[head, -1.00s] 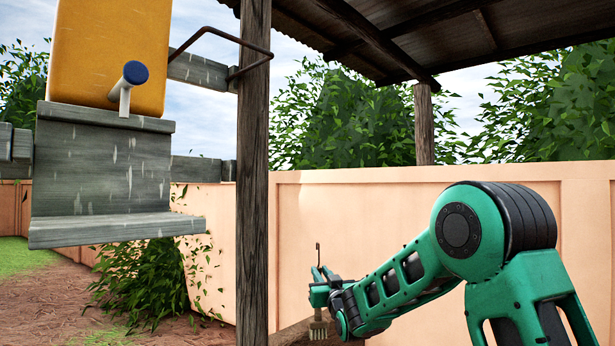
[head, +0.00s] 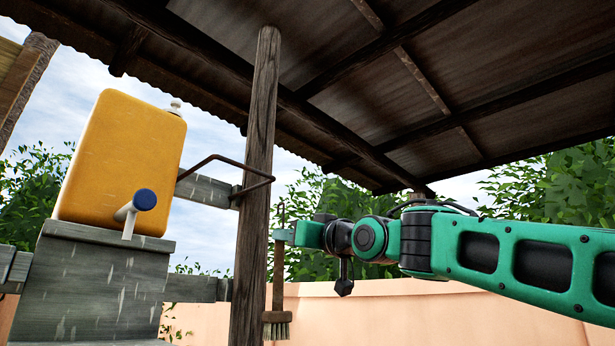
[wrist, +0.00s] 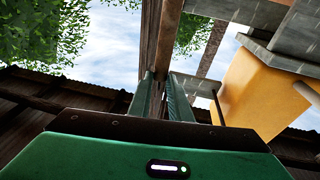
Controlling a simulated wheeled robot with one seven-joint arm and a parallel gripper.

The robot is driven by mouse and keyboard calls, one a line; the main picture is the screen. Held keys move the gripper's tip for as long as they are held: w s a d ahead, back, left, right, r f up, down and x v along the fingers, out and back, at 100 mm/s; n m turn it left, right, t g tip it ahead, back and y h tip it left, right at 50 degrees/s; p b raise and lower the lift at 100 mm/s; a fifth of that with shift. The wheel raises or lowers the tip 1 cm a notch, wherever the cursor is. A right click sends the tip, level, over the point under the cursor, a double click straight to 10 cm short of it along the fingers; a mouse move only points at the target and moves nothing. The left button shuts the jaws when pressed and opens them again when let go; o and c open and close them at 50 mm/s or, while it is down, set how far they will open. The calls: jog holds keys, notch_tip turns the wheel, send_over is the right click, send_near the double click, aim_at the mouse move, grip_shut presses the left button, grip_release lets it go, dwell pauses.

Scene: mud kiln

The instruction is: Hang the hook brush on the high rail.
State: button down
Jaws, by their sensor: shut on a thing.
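The hook brush (head: 278,296) hangs upright in the head view, with its bristles down and a thin hook at its top. My gripper (head: 282,235) is shut on its handle just below the hook, to the right of the wooden post. The high rail (head: 222,160) is a bent dark metal rod that runs from beside the yellow can to the post. In the picture, the brush hook is a little right of the rail and lower, apart from it.
A yellow can (head: 120,165) with a blue-capped tap sits on a grey wooden stand (head: 85,285) at left. A corrugated roof (head: 400,90) lies overhead.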

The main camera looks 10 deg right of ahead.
jog(key=s+r+n+g+y, duration=0.1)
jog(key=s+r+y, duration=0.1)
jog(key=s+r, duration=0.5)
jog(key=s+r+n+g+y, duration=0.1)
jog(key=s+r, duration=0.2)
jog(key=s, duration=0.8)
jog(key=w+a+f, duration=0.2)
jog(key=w+a, duration=0.6)
jog(key=w, duration=0.5)
jog(key=shift+w+a+f, duration=0.15)
jog(key=shift+w+a, duration=0.1)
jog(key=shift+w, duration=0.15)
